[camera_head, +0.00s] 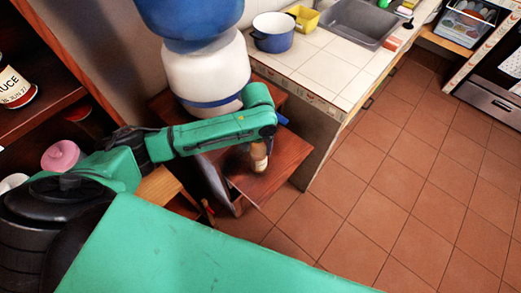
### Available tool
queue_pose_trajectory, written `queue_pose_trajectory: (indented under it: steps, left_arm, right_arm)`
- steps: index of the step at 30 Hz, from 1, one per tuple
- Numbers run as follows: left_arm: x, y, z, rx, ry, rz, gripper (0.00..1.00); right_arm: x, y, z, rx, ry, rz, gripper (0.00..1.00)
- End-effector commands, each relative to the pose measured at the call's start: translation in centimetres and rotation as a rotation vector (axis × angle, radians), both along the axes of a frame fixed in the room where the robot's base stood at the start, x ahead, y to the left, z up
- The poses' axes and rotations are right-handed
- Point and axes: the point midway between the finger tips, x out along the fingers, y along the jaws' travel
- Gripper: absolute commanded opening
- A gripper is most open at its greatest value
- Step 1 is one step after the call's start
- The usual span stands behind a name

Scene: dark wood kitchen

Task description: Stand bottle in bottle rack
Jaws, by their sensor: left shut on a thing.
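My left arm reaches in from the left and bends down in front of the water dispenser. My left gripper (258,147) is at its end, mostly hidden under the green arm link. It is shut on a small bottle (259,161), whose pale brownish part shows below the arm. The bottle is over a reddish wooden surface (285,162) beside the counter; I cannot tell whether it touches it. I cannot make out a bottle rack for certain. My right gripper is not in view.
A white and blue water dispenser (205,75) stands just behind the arm. The tiled counter (325,70) holds a blue pot (273,42), a yellow container (303,18) and a sink (355,22). A dark shelf (40,115) is at left. The tiled floor (400,180) at right is clear.

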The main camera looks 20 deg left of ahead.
Motion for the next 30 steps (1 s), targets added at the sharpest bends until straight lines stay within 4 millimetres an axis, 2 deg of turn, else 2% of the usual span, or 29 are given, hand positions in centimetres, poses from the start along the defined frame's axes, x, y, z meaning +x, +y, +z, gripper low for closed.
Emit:
queue_pose_trajectory:
  steps: [3,6,10,15,16,18,26,30]
  left_arm:
    - [0.0,0.0,-2.2,0.001,0.002,0.000,0.00]
    - [0.1,0.0,-3.3,0.000,-0.001,-0.001,0.00]
    - [0.1,0.0,-3.4,-0.001,-0.002,-0.001,0.00]
    - [0.0,0.0,-3.6,0.000,-0.001,-0.001,0.00]
    - [0.0,0.0,-3.8,0.000,0.001,-0.001,0.80]
    - [0.0,0.0,-3.7,0.000,0.000,-0.001,1.00]
    - [0.0,0.0,-3.3,0.000,-0.001,-0.001,1.00]
    - [0.1,0.0,-1.2,-0.002,-0.003,0.000,1.00]
  right_arm:
    - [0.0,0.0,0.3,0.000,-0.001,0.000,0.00]
    - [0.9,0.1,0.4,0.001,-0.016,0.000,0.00]
    - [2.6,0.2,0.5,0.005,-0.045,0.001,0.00]
    - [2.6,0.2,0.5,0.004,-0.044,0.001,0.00]
    - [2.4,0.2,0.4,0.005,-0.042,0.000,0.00]
    - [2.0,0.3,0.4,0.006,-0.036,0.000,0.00]
    - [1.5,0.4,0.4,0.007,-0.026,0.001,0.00]
    - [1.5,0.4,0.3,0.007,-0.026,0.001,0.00]
